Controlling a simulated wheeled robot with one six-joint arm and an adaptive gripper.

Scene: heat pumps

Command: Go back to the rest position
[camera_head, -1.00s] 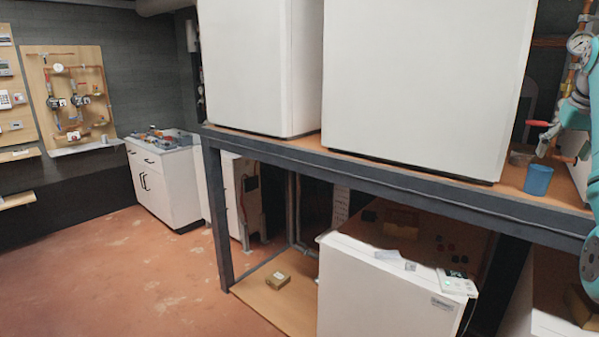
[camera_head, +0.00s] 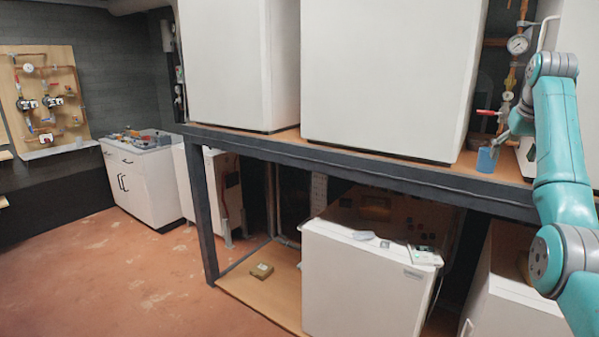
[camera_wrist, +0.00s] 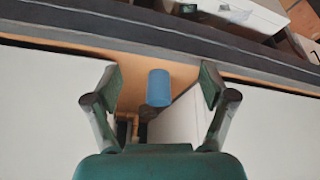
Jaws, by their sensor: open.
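My gripper (camera_wrist: 160,92) is open in the wrist view, with its two fingers spread wide. A blue cup (camera_wrist: 158,88) shows between the fingers in that view, beyond the gripper, and I cannot tell how far off it is. In the head view the blue cup (camera_head: 487,160) stands on the orange-brown shelf (camera_head: 468,172) at the right. My teal arm comes in from the right edge beside it. The gripper is hard to make out in the head view.
Two large white units (camera_head: 385,75) stand on the shelf, above a dark beam (camera_head: 350,172). A pressure gauge (camera_head: 518,44) and a red-handled valve (camera_head: 486,113) are behind the cup. A lower white unit (camera_head: 365,275) stands below. The floor (camera_head: 120,270) at left is open.

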